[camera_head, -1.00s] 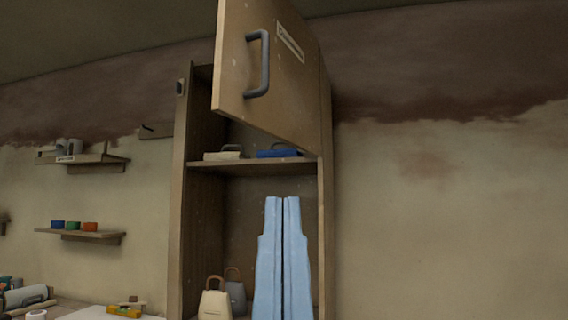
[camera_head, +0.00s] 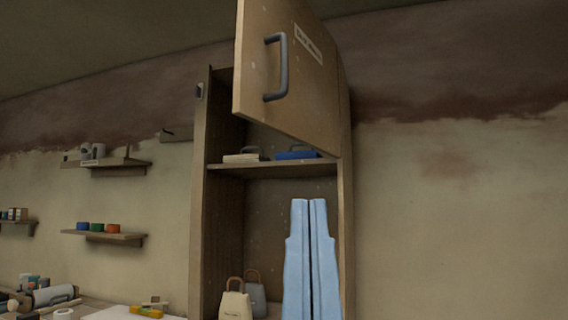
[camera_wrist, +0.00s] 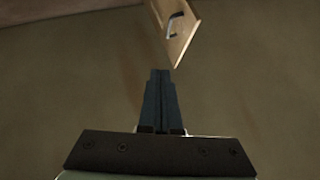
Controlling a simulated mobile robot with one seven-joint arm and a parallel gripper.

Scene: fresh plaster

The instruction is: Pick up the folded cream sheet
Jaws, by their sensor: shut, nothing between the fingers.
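A flat cream thing with a dark handle-like loop, which looks like the folded cream sheet (camera_head: 241,158), lies on the cabinet's upper shelf, left of a similar blue one (camera_head: 297,155). My gripper (camera_head: 309,202) points up in front of the cabinet, its two light blue fingers shut together and empty. In the head view its tips are below the shelf edge and right of the cream sheet, apart from it. In the wrist view the shut fingers (camera_wrist: 160,72) point toward the wall, and the sheet does not show there.
The tall cabinet (camera_head: 202,220) has a raised door panel (camera_head: 310,80) with a grey handle over its upper opening. A cream bag (camera_head: 234,306) and a grey bag (camera_head: 258,298) stand low inside. Wall shelves (camera_head: 105,236) and a cluttered bench are left. The wall right is bare.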

